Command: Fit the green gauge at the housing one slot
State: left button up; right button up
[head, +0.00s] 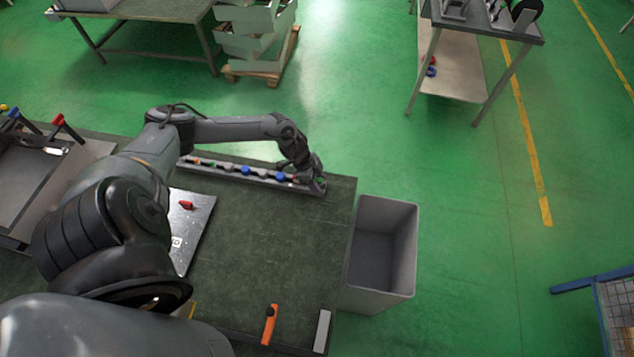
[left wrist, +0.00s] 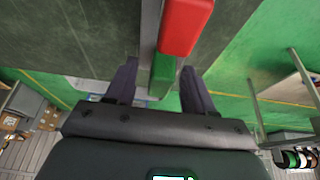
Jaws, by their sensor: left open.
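The green gauge (left wrist: 162,76) shows as a green block in the left wrist view, beside a larger red block (left wrist: 185,25). My left gripper (left wrist: 160,88) is open, with one finger on each side of the green block; I cannot tell whether they touch it. In the head view my left gripper (head: 312,182) is over the right end of a long grey rack (head: 225,174) holding several small coloured pieces. The arm and gripper hide that end. I cannot make out which part is the housing one slot. My right gripper is not in view.
A metal plate (head: 196,235) with a red piece (head: 186,205) lies on the dark table (head: 290,240), partly behind my arm. An orange-handled item (head: 269,325) and a pale bar (head: 322,331) lie near the front edge. A grey bin (head: 368,290) stands at the table's right side.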

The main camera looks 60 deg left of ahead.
pick_arm(q)
grip_shut()
jog(key=shift+r, duration=0.15)
